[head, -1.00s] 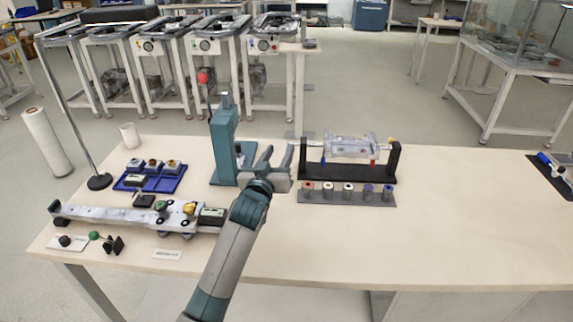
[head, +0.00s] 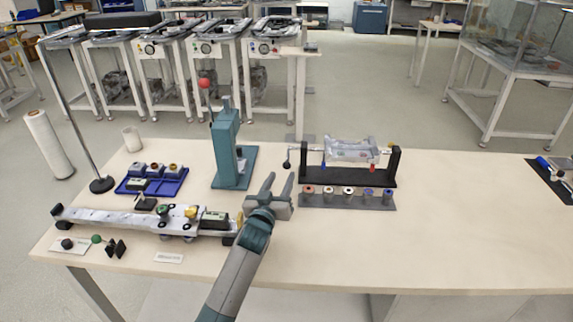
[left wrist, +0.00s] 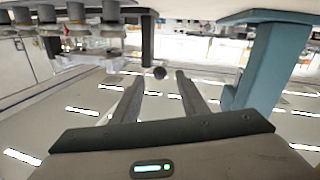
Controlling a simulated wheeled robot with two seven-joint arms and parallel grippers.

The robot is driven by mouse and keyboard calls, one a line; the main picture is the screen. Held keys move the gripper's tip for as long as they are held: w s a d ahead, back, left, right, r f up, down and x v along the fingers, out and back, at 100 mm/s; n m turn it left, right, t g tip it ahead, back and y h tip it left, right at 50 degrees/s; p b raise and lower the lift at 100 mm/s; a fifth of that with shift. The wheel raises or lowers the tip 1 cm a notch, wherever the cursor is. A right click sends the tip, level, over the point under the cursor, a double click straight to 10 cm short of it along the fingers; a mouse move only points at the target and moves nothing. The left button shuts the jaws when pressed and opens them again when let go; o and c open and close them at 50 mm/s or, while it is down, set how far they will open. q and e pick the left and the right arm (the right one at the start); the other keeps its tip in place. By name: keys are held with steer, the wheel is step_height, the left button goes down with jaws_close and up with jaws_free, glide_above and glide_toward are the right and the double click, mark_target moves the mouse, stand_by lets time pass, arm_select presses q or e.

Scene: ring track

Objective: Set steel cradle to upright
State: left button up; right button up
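The steel cradle (head: 352,149) hangs between the two uprights of a black stand (head: 346,179). It looks roughly level, with a blue peg and a red peg below it; its exact angle is hard to read. A crank with a black knob (head: 286,164) sticks out at the stand's left end, knob hanging low. My left gripper (head: 281,181) is open and empty, in front of the knob and apart from it. In the left wrist view, the knob (left wrist: 159,73) shows beyond and between the open fingertips (left wrist: 158,86). My right gripper is not in view.
A teal press (head: 229,150) with a red-ball lever stands left of my left gripper. A rack of several small cylinders (head: 347,198) lies before the stand. A blue tray (head: 152,183) and a metal rail (head: 115,218) lie at left.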

mark_target(286, 168)
arm_select(q)
steer(key=w, duration=0.3)
steer(key=w+d, duration=0.1)
steer(key=shift+w+r, duration=0.3)
steer(key=shift+w, duration=0.1)
steer(key=shift+w+d, duration=0.2)
steer(key=shift+w, duration=0.85)
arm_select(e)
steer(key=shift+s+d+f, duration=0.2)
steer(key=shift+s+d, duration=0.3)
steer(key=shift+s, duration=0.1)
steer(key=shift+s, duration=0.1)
arm_select(q)
jaws_close()
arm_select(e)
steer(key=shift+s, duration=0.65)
